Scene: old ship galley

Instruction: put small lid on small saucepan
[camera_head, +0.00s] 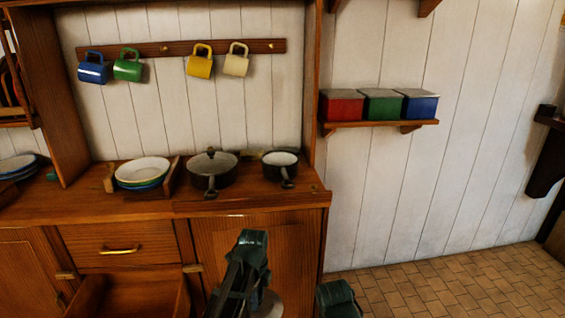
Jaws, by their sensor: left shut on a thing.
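The small saucepan (280,168) stands uncovered on the wooden counter, its pale inside showing and its handle towards me. My left gripper (252,285) is low in front of the cupboard, below the counter edge and apart from the saucepan. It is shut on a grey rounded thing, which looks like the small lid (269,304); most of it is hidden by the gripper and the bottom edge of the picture. My right gripper is not in view; only a dark green part of mine shows at the bottom.
Further left is a rack of stacked bowls (144,172). A drawer (130,297) is open at lower left. Mugs (200,63) hang above. The counter's right end is close to the saucepan.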

